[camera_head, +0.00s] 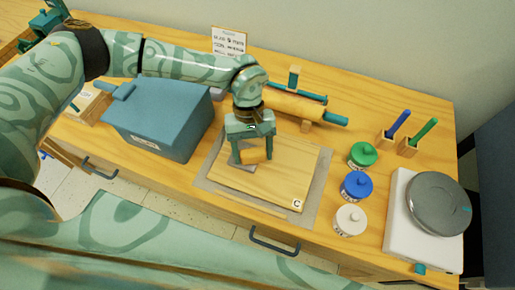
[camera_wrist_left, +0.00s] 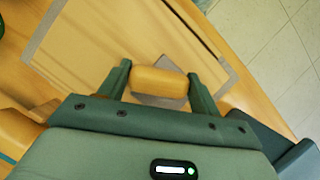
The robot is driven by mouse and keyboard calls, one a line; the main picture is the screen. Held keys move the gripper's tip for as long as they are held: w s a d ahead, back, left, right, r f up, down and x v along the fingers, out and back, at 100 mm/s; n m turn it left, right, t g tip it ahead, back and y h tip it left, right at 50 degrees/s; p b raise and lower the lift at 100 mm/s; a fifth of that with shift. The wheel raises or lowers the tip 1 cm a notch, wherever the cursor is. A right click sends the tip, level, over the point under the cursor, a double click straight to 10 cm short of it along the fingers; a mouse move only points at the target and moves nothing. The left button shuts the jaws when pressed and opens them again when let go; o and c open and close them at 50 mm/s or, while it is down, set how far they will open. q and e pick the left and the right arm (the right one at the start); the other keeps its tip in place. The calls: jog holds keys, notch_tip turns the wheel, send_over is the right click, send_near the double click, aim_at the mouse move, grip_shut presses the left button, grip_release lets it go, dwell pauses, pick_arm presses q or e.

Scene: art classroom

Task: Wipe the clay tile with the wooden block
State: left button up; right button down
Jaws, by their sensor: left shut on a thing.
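My left gripper (camera_head: 251,150) is shut on the wooden block (camera_head: 254,156), a small orange-brown piece with rounded edges. The block also shows between the fingers in the left wrist view (camera_wrist_left: 158,84). A flat grey piece, which looks like the clay tile (camera_head: 240,166), lies under the block on the left part of a wooden board (camera_head: 268,184) marked C. The block and fingers hide part of it; its grey corner shows beside the block in the wrist view (camera_wrist_left: 147,98). I cannot tell whether block and tile touch. My right gripper is not in view.
The board lies on a grey mat (camera_head: 316,190). A blue-grey box (camera_head: 160,115) stands to its left and a rolling pin (camera_head: 300,106) behind it. Green (camera_head: 362,155), blue (camera_head: 356,185) and white (camera_head: 350,220) jars stand right, before a white scale-like device (camera_head: 400,235).

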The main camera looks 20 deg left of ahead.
pick_arm(q)
jog(key=shift+w+a+r+p, duration=0.1)
jog(key=shift+a+p, duration=0.05)
jog(key=shift+a, duration=1.25)
jog(key=shift+w+a+p, duration=0.1)
jog(key=shift+a+p, duration=0.05)
jog(key=shift+a, duration=1.55)
jog(key=shift+s+d+f, duration=0.15)
jog(key=shift+d+f, duration=0.05)
jog(key=shift+d, duration=0.8)
jog(key=shift+s+d+f, duration=0.1)
jog(key=shift+d+f, duration=0.1)
jog(key=shift+d, duration=0.8)
jog(key=shift+c, duration=0.7)
jog(key=shift+d+r+b, duration=0.1)
jog(key=shift+d+b, duration=0.3)
jog(key=shift+d, duration=1.3)
jog(key=shift+r+p, duration=1.85)
jog(key=shift+r, duration=1.3)
